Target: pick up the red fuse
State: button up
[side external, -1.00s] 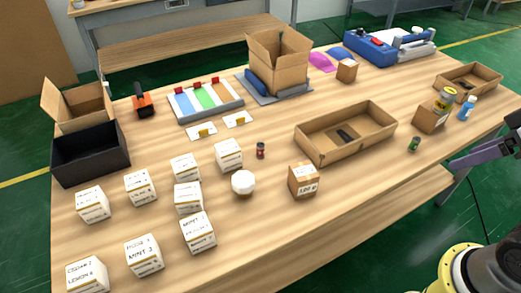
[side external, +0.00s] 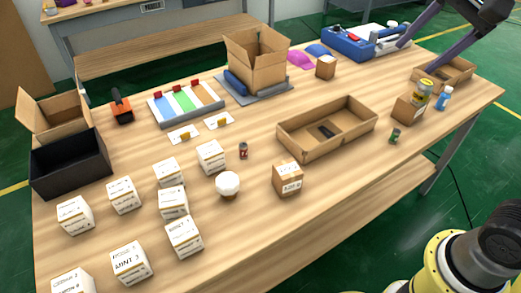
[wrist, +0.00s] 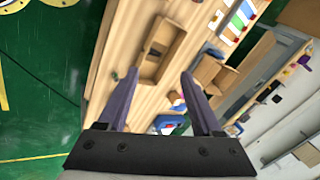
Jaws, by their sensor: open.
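The red fuse (side external: 243,151) is a small dark-red cylinder standing upright on the wooden table in the side view, just right of a white labelled box (side external: 211,157). I cannot make it out in the wrist view. My gripper (side external: 410,58) is at the upper right of the side view, far from the fuse, above the table's right end. Its two long purple fingers are spread apart with nothing between them. The wrist view also shows my open gripper (wrist: 160,74), with an open cardboard tray beyond the fingertips.
A white round-topped item (side external: 228,184) and a small carton (side external: 287,177) stand near the fuse. An open cardboard tray (side external: 327,147) lies to its right. A green fuse-like cylinder (side external: 394,136) stands farther right. Several white boxes fill the front left.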

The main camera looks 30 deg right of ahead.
jog(key=w+a+r+m+g, duration=0.1)
jog(key=w+a+m, duration=0.1)
jog(key=w, duration=0.5)
jog(key=w+a+m, duration=0.2)
jog(key=w+m, duration=0.1)
jog(key=w, duration=0.3)
jog(key=m+g, duration=0.2)
jog(key=g, duration=0.2)
send_over(242, 145)
notch_tip(242, 145, down, 27)
notch_tip(242, 145, down, 7)
jog(key=shift+w+r, duration=0.1)
jog(key=shift+r, duration=0.1)
jog(key=shift+f, duration=3.2)
jog(key=shift+c, duration=0.3)
